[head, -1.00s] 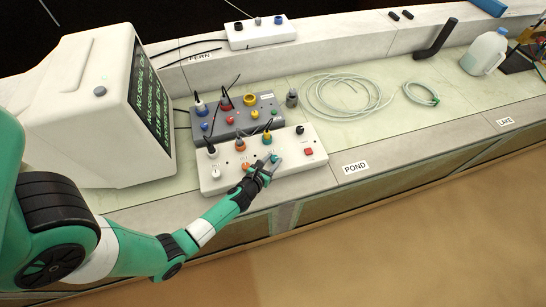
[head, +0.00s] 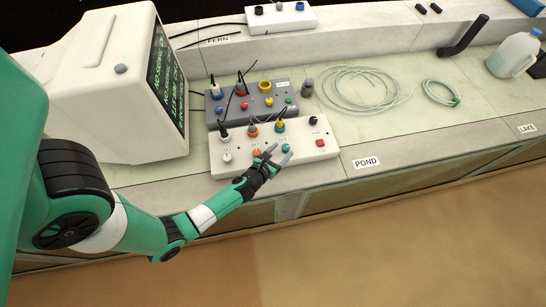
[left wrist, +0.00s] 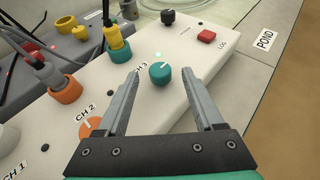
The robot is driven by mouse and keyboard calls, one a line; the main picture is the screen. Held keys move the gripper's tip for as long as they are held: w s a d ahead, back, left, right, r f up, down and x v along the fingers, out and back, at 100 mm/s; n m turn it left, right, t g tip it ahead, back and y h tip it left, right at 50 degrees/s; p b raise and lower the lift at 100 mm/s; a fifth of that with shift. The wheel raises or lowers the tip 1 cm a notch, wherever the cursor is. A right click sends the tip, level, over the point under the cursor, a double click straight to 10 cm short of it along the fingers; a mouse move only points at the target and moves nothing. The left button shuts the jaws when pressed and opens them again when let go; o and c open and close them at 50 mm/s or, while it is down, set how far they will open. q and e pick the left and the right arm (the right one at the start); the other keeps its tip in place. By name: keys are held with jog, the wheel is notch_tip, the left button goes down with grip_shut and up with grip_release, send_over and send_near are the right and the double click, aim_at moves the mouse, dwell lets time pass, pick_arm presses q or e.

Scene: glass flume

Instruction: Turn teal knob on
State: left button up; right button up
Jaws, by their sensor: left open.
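The teal knob (left wrist: 160,72) stands on the white channel box (left wrist: 205,75), by the label CH 3, with a white pointer line on its top. It also shows in the head view (head: 285,148), beside my fingers. My left gripper (head: 279,150) is open and empty at the front of the box. In the left wrist view its two fingers (left wrist: 160,80) point at the knob, one tip on each side of it with gaps. I cannot tell how high the tips are above the box. A small pale green square shows behind the knob. My right gripper is not in view.
On the same box are an orange knob (left wrist: 90,127), a red button (head: 320,142), a black knob (head: 313,120) and cable plugs along the back. A grey box (head: 262,103) with plugs stands behind. A monitor (head: 120,85) is at left.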

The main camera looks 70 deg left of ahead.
pick_arm(q)
jog(key=v, duration=0.9)
jog(key=shift+p, duration=0.4)
jog(key=shift+d+r, duration=0.1)
